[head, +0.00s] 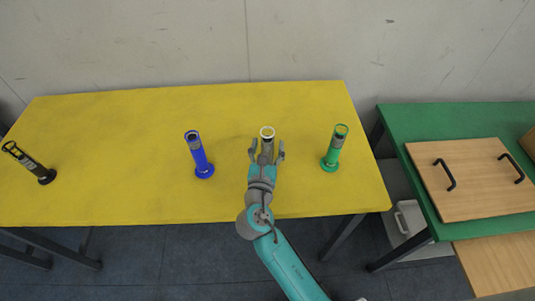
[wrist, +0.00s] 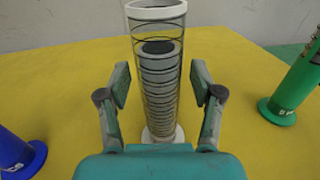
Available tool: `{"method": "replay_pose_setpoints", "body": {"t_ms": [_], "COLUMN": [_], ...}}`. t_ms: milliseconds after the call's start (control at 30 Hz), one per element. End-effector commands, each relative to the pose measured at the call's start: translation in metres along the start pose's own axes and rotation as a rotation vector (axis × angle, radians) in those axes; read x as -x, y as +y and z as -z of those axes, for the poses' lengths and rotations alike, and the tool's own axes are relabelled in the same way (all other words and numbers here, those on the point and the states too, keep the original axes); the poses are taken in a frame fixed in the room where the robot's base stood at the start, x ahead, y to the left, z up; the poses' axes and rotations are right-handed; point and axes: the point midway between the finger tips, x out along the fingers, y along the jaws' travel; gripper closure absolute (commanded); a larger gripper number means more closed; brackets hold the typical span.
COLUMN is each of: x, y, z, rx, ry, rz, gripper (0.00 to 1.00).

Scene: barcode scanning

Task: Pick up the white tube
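The white tube (head: 267,132) stands upright on the yellow table, behind my gripper in the head view, which hides its lower part. In the wrist view the white tube (wrist: 160,70) shows as a clear cylinder with a white rim, dark rings and a white base. My gripper (head: 266,153) is open. In the wrist view my gripper's fingers (wrist: 160,85) stand on either side of the tube, with a visible gap on both sides. I see no contact with the tube.
A blue tube (head: 199,156) stands to the left and a green tube (head: 335,149) to the right. A black tube (head: 30,163) is at the far left of the yellow table (head: 110,130). A green table (head: 440,125) with a wooden board (head: 470,180) stands at right.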

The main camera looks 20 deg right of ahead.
Motion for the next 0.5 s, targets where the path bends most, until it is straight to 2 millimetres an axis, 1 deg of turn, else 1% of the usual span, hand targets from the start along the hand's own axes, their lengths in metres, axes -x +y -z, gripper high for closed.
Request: {"method": "replay_pose_setpoints", "body": {"t_ms": [33,67,100,167,200,233,500], "x": [0.0001,0.0002,0.0002,0.0002,0.0003,0.0003,0.0003], "y": [0.0,0.0,0.0,0.0,0.0,0.0,0.0002], "z": [0.0,0.0,0.0001,0.0001,0.0001,0.0001,-0.0012], "rx": [0.0,0.0,0.0,0.0,0.0,0.0,-0.001], "ry": [0.0,0.0,0.0,0.0,0.0,0.0,-0.001], "rz": [0.0,0.0,0.0,0.0,0.0,0.0,0.0], "gripper": [0.52,0.6,0.7,0.85,0.95,1.0,1.0]}}
